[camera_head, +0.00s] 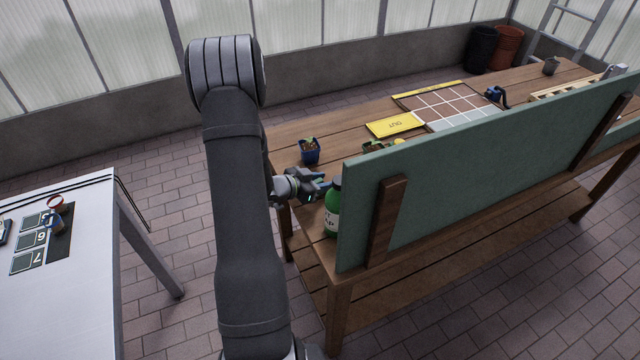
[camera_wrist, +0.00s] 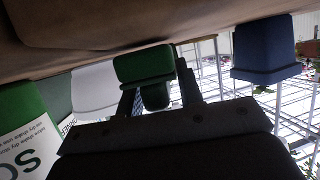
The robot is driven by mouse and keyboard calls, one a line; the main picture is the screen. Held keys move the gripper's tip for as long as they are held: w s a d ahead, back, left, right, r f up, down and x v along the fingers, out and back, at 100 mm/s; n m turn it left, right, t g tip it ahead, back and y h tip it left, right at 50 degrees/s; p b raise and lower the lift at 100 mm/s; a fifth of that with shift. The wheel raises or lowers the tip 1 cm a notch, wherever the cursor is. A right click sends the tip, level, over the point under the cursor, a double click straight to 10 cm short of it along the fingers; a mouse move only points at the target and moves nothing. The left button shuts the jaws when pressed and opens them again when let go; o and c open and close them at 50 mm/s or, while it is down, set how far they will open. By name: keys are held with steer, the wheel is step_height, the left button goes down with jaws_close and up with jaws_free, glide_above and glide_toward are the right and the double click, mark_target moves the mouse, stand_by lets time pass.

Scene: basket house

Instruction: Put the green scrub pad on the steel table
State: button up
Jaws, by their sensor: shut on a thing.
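My gripper (camera_head: 322,187) is over the near left end of the wooden bench, beside a green soap bottle. In the wrist view, my gripper (camera_wrist: 157,98) is shut on a green piece, the green scrub pad (camera_wrist: 143,65), held between its two fingers. In the head view I cannot make out the pad at the fingers. The steel table (camera_head: 85,290) stands at the left, with a pale grey top, apart from the bench.
The green bottle (camera_head: 333,208) stands right of my gripper, close to the green upright board (camera_head: 480,170). A blue pot (camera_head: 310,151) with a plant stands behind my gripper. Dark numbered cards (camera_head: 30,240) and small items lie on the steel table; its front is clear.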

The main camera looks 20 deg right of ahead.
mark_target(320, 178)
step_height(320, 178, up, 9)
steer(key=shift+r, duration=0.2)
steer(key=shift+w+a+r, duration=0.1)
steer(key=shift+w, duration=0.05)
steer(key=w+a+f+n+t+y, duration=0.1)
steer(key=w+a+n+t+y, duration=0.25)
steer(key=a, duration=0.35)
steer(key=w+a+f+n+t+y, duration=0.2)
steer(key=a+n+t+y, duration=0.1)
steer(key=a+n, duration=0.3)
steer(key=w+a+f+n+t+y, duration=0.1)
steer(key=w+a+n+t+y, duration=0.25)
steer(key=a, duration=0.45)
steer(key=s+a+f+n+y, duration=0.3)
steer(key=a, duration=0.6)
steer(key=s+f, duration=0.4)
steer(key=f, duration=0.2)
steer(key=shift+s+f+t, duration=0.15)
steer(key=shift+s+t, duration=0.15)
steer(key=shift+d, duration=0.15)
